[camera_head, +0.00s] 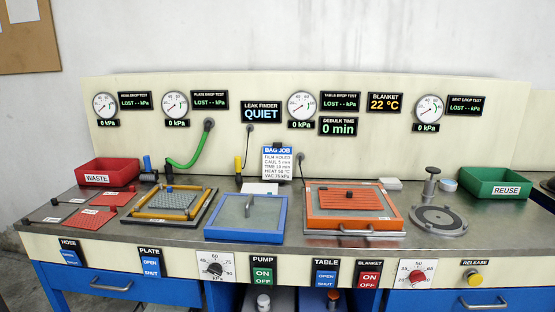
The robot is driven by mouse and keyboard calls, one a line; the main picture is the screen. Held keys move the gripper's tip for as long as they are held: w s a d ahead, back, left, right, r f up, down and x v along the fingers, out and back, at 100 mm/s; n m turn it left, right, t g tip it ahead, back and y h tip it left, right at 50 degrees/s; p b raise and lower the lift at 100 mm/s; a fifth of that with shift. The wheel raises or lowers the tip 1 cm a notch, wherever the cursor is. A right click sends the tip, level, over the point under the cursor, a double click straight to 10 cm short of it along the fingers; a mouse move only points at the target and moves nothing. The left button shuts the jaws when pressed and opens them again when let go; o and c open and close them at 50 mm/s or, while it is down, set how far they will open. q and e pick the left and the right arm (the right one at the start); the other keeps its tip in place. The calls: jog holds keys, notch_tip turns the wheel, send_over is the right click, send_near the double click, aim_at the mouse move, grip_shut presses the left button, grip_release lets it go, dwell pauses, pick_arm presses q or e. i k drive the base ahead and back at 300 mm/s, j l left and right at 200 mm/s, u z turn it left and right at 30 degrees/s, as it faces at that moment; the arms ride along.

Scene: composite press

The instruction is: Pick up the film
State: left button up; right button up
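No object in view is labelled as the film, so I cannot tell for certain which it is. A blue frame (246,233) lies at the centre of the bench, with a smooth pale grey sheet (230,207) inside it and a small upright grey handle. Flat sheets lie at the left end: a dark grey one (52,213) and red ones (88,219). A yellow frame (150,214) around a grey gridded panel lies left of the blue frame. Neither of my grippers is in view.
An orange frame (353,222) with a ribbed orange panel lies right of centre. A round grey fixture (438,220) stands further right. A red WASTE bin (108,171) and a green REUSE bin (496,184) stand at the back. A green hose (190,160) arches behind the yellow frame.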

aim_at(86, 220)
jog(key=i+j+u, duration=0.35)
jog(key=j, duration=0.2)
jog(key=i+j+u, duration=0.7)
jog(key=i, duration=0.2)
